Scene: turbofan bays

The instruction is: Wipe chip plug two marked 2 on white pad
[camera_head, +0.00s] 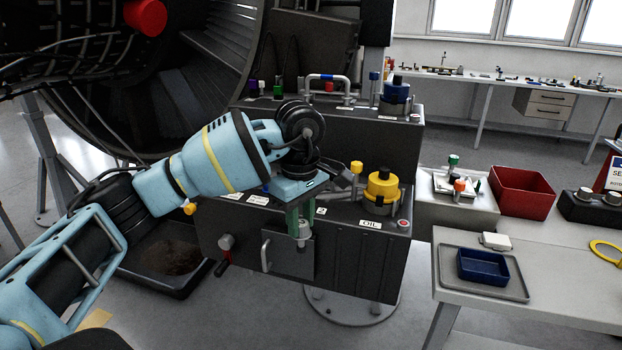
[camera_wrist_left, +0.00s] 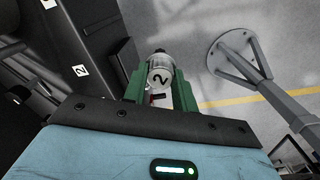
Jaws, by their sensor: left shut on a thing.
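My left gripper (camera_head: 299,228) is in front of the dark cabinet, pointing down. Its green fingers are shut on chip plug two (camera_wrist_left: 160,74), a pale metal plug with a black "2" on its face. The plug (camera_head: 303,236) also shows small between the fingertips in the head view. In the left wrist view the gripper (camera_wrist_left: 160,88) has one finger on each side of the plug. A small white pad (camera_head: 496,241) lies on the right table, behind the blue tray and well apart from the gripper. My right gripper is not in view.
The dark cabinet (camera_head: 360,262) has a yellow cap (camera_head: 382,187) and an "OIL" label on top. A blue tray (camera_head: 482,267) sits on a grey tray (camera_head: 455,284) on the right table. A red bin (camera_head: 522,194) stands behind. Open floor lies between cabinet and table.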

